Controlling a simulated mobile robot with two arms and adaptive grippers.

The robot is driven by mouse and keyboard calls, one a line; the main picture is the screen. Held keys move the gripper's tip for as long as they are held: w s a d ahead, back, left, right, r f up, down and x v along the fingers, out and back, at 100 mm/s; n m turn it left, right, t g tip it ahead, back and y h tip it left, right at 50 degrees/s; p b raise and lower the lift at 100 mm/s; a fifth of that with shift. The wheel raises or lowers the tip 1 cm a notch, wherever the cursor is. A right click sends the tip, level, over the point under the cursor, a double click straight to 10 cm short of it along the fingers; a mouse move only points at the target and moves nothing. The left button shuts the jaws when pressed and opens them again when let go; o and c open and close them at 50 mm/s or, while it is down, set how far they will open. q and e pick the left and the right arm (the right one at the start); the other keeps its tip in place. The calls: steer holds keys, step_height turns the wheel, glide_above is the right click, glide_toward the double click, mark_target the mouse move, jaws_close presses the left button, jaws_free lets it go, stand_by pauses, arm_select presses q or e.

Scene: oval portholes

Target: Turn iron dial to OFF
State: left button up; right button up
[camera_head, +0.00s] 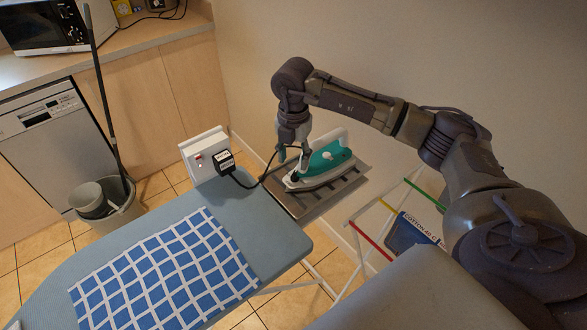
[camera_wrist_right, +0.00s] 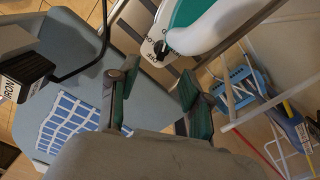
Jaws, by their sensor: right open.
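The iron (camera_head: 325,163), teal and white, rests on a slatted metal rest at the end of the ironing board. In the right wrist view, part of the iron (camera_wrist_right: 205,22) fills the top, and its small black dial (camera_wrist_right: 161,49) sits on a white face with printed letters, partly readable. I cannot tell exactly which mark the dial points to. My right gripper (camera_head: 290,153) is above the dial end of the iron. Its fingers (camera_wrist_right: 158,88) are apart with nothing between them, and the dial lies just beyond the fingertips. My left gripper is not in view.
The ironing board (camera_head: 270,235) carries a blue checked cloth (camera_head: 165,275). A white socket box (camera_head: 200,152) with a black plug (camera_head: 226,162) stands at its edge, its cord running near the gripper. A drying rack (camera_head: 375,235) and bin (camera_head: 120,215) stand on the floor.

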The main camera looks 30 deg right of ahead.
mark_target(294, 175)
step_height(294, 175, up, 6)
stand_by(0.4)
